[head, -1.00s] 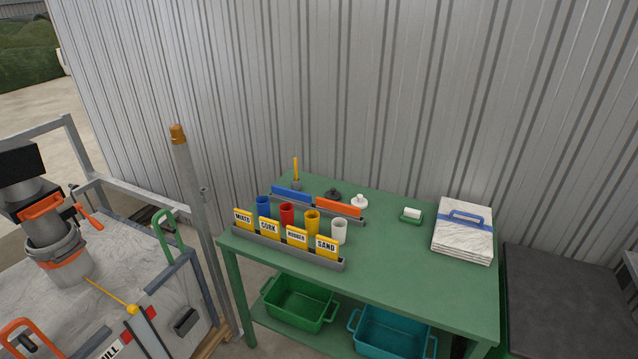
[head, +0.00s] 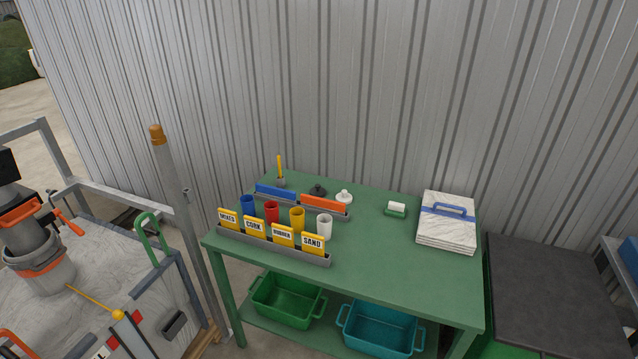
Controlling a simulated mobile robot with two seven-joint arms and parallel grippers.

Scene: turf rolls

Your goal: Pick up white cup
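The white cup (head: 325,226) stands upright on the green table (head: 380,258), at the right end of a row of cups. A yellow cup (head: 297,219), a red cup (head: 271,212) and a blue cup (head: 248,205) stand to its left. A grey rack (head: 270,245) with labelled yellow cards runs in front of the cups; the card (head: 312,244) reading SAND is just in front of the white cup and close to its lower part. Neither of my grippers shows in the head view.
Behind the cups are a rack with blue and orange blocks (head: 323,205), a white lidded item (head: 344,197) and a dark one (head: 317,191). A metal post (head: 180,220) stands left of the table.

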